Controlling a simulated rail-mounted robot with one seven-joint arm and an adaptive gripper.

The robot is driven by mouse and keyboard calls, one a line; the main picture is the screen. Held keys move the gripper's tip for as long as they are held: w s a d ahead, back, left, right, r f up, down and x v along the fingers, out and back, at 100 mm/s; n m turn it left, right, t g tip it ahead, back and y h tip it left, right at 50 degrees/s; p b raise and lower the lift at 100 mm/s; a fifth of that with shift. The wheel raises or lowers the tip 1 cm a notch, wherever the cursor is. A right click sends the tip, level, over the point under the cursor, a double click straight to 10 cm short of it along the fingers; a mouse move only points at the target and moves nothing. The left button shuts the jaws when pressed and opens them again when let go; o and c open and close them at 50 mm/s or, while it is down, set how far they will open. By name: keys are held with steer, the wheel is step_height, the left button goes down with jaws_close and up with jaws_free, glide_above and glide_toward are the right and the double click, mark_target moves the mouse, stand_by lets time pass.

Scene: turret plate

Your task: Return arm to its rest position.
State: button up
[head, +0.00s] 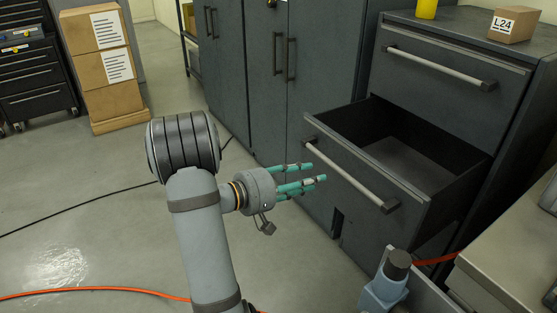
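My gripper (316,172) shows in the middle of the head view, with teal fingers pointing right. The fingers look parted with a gap between them, and nothing shows in them. My grey arm comes up from the bottom of the picture and bends at a dark ribbed joint left of the gripper. The fingertips are just left of the handle (350,175) of a pulled-out drawer (365,190) in the picture. I cannot tell whether they touch it; they look apart from it.
The drawer's inside (415,160) looks empty where visible. A closed drawer (455,65) is above it; a box marked L24 (515,24) and a yellow cylinder (427,8) sit on top. Stacked cardboard boxes (100,65) stand back left. An orange cable (100,292) crosses the floor.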

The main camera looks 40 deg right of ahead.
mark_target(340, 170)
steer(key=x, duration=1.2)
steer(key=shift+d, duration=0.1)
steer(key=shift+w, duration=0.15)
